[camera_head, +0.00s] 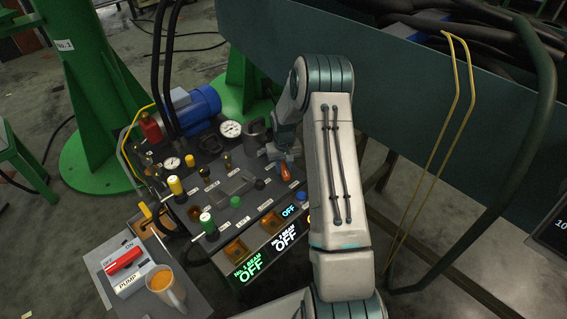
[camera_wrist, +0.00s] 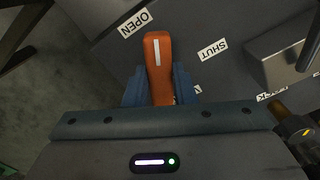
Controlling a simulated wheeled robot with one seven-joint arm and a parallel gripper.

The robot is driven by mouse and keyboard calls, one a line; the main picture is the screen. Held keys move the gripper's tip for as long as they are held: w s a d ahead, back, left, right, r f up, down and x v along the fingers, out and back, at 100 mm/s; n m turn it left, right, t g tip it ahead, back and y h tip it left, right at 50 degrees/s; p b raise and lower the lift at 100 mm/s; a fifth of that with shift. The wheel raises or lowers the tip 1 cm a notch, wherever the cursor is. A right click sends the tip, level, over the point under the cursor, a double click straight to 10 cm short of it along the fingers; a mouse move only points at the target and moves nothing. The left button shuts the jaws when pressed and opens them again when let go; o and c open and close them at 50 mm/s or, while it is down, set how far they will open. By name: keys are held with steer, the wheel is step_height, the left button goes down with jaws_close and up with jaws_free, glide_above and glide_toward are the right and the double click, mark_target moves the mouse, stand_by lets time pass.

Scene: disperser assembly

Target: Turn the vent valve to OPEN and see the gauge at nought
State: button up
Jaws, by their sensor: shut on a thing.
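The vent valve handle (camera_wrist: 157,50) is orange with a white line, and my gripper (camera_wrist: 159,90) is shut on it, one finger on each side. In the wrist view the handle's tip lies between the OPEN label (camera_wrist: 134,23) and the SHUT label (camera_wrist: 213,50), nearer to OPEN. In the head view the orange handle (camera_head: 286,173) shows at the right of the panel, below my wrist. A large white gauge (camera_head: 231,129) stands at the panel's back, and a smaller gauge (camera_head: 172,163) is further left. Their needles are too small to read.
A blue motor (camera_head: 196,108) stands behind the panel. The panel carries a yellow knob (camera_head: 175,185), a green knob (camera_head: 207,220) and several small valves. Front displays (camera_head: 250,270) read OFF. A jug of orange liquid (camera_head: 165,285) stands by the red pump switch (camera_head: 124,261).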

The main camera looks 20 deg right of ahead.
mark_target(284, 168)
steer(key=n+p, duration=0.2)
steer(key=n, duration=0.3)
steer(key=shift+n, duration=0.3)
stand_by(0.4)
steer(key=o, duration=1)
step_height(284, 168, up, 14)
steer(key=p, duration=0.4)
steer(key=shift+f, duration=0.1)
